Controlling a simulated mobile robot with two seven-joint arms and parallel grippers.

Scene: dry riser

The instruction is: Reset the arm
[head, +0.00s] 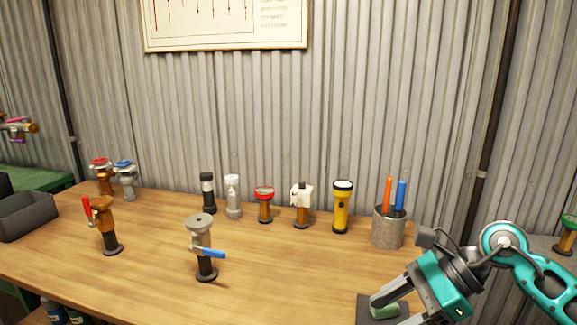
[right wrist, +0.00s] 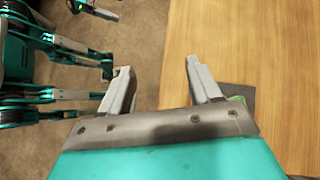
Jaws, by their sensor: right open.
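My right gripper (head: 378,306) is at the lower right in the head view, low over the right front of the table. In the right wrist view its two grey fingers (right wrist: 160,78) stand wide apart with nothing held between them. One finger is over the bare floor and the other over the table edge. A small green object (head: 385,311) on a dark pad (head: 365,309) lies by the fingers, partly hidden. My left gripper does not show in the head view. Teal and grey parts of mine show at the left of the right wrist view, but no jaw state can be read there.
The wooden table (head: 150,265) holds a valve with a blue lever (head: 203,250), one with a red lever (head: 104,228), a yellow flashlight (head: 341,208) and a cup of pens (head: 388,228). Several small fittings stand along the back. The middle front is clear.

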